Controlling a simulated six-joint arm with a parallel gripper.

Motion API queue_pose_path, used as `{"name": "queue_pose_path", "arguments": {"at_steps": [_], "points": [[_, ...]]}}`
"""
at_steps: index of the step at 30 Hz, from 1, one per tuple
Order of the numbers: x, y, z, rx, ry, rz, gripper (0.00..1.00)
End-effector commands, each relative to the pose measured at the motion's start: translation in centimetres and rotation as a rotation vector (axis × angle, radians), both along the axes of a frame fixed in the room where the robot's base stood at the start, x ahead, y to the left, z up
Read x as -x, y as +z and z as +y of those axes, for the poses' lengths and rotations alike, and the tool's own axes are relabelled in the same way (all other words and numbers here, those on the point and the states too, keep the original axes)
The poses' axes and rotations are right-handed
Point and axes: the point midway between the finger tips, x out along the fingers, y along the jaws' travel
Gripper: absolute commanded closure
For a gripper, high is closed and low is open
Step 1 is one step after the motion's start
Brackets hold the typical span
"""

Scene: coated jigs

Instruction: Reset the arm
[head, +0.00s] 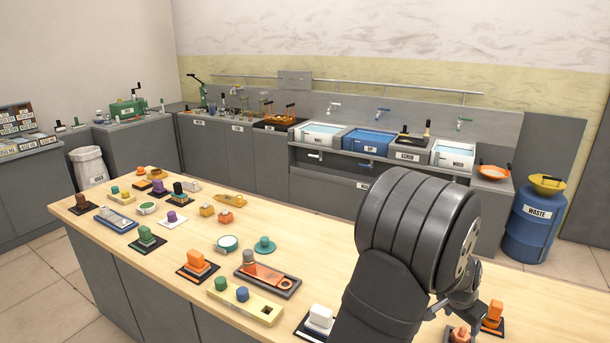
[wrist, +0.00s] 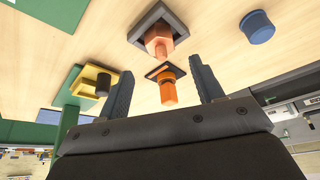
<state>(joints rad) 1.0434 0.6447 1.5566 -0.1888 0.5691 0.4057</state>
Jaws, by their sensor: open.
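My gripper (head: 464,306) is low at the right front of the wooden table (head: 180,265), partly hidden by my own wrist in the head view. In the wrist view my gripper (wrist: 161,68) has its two dark fingers spread apart. An orange piece with a dark plate (wrist: 167,84) shows in the gap between them. It seems to stand beyond the fingers, and I see no finger touching it. Another orange piece in a dark square frame (wrist: 158,40) lies just past it. In the head view an orange piece on a dark base (head: 493,314) is close to the gripper.
The table holds many small coloured jigs, including a yellow block with knobs (head: 244,300) and a white piece (head: 320,316). A blue round piece (wrist: 257,27) and a yellow part (wrist: 92,82) flank the fingers. Sinks (head: 368,140) and a blue waste drum (head: 535,225) stand behind.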

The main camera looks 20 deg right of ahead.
Motion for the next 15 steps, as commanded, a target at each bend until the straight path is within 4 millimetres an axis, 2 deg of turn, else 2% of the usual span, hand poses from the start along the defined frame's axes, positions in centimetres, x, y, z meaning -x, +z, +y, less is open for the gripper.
{"name": "queue_pose_path", "arguments": {"at_steps": [6, 15], "points": [[-0.4, -3.6, -1.4, -0.003, -0.001, 0.000, 0.39], [-0.8, -7.9, -3.0, -0.001, 0.001, 0.000, 0.39]]}}
